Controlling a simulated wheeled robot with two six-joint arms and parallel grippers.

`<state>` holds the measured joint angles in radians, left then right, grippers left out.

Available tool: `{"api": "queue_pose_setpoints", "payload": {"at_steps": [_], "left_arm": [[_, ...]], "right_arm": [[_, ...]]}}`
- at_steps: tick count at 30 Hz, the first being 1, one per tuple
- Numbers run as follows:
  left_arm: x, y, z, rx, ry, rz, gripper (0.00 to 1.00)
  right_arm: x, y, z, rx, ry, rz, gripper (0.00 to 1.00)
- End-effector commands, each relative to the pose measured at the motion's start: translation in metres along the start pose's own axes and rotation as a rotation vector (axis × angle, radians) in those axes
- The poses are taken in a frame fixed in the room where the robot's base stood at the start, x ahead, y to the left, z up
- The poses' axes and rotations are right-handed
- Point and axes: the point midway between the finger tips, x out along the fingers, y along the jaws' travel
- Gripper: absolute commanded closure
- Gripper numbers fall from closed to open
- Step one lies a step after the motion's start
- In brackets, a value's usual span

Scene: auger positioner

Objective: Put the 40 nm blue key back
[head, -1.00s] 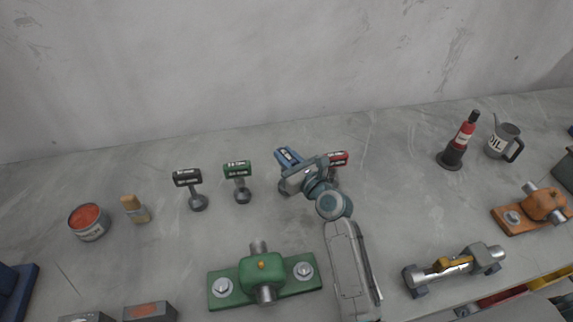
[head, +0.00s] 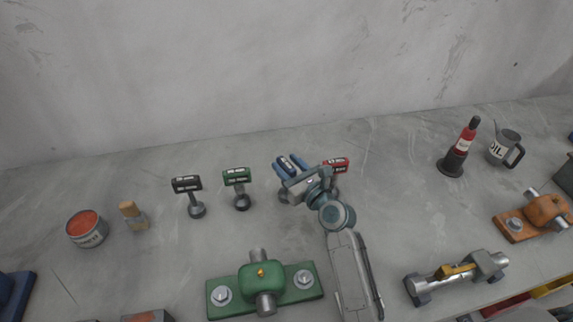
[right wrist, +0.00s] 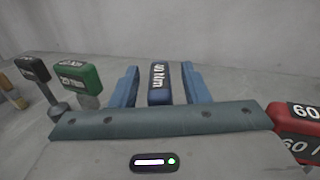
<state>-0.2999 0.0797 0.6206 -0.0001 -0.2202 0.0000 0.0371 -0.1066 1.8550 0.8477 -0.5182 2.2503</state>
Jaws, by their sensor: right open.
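The blue key (head: 287,166) is a T-handle with a dark blue grip and a white label. It stands in the row between the green key (head: 237,176) and the red key (head: 336,165). In the right wrist view the blue key (right wrist: 159,83) sits between the two light blue fingers of my right gripper (right wrist: 160,84), with a gap on each side. In the head view my right gripper (head: 291,166) is open around its grip. The key's lower part is mostly hidden by my gripper. My left gripper is out of view.
A black key (head: 187,184) stands left of the green one. The green clamp block (head: 262,278) lies in front. A red can (head: 87,229) and a brush (head: 133,214) are at left. A red-and-black bottle (head: 458,148) and an oil can (head: 503,147) are at right.

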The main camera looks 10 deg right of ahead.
Motion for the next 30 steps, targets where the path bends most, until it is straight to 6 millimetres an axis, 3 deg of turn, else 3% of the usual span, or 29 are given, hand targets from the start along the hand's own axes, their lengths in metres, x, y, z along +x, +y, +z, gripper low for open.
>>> {"api": "queue_pose_setpoints", "payload": {"at_steps": [9,15,21,30], "left_arm": [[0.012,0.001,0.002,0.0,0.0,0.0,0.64],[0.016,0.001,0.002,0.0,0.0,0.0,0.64],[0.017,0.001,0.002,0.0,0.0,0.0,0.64],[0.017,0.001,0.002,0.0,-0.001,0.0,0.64]], "right_arm": [[-0.067,0.0,-0.004,-0.003,0.004,0.002,0.58],[-0.1,0.0,-0.003,-0.001,0.003,0.002,0.58],[-0.111,0.0,-0.001,0.0,0.002,0.003,0.58],[-0.111,0.0,-0.001,0.0,0.001,0.003,0.58]]}}
